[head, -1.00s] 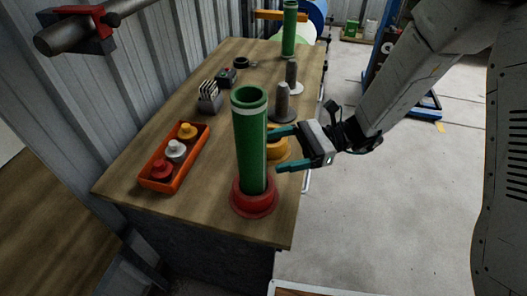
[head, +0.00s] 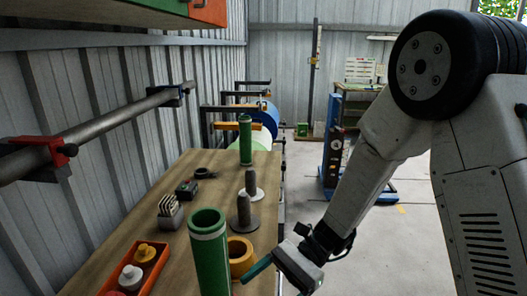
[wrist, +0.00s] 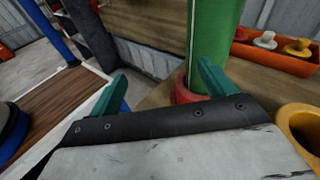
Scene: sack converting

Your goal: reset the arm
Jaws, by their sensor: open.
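My gripper (wrist: 163,78) is open and empty, with its two teal fingers apart. I cannot tell whether the finger touches the tube. My arm reaches down from the upper right in the head view.
A yellow ring (head: 239,258) lies beside the tube. Grey posts (head: 243,212), a far green tube (head: 245,140) and an orange tray (head: 133,273) with knobs stand on the wooden bench (head: 205,178). A pipe rail (head: 110,118) runs along the left wall.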

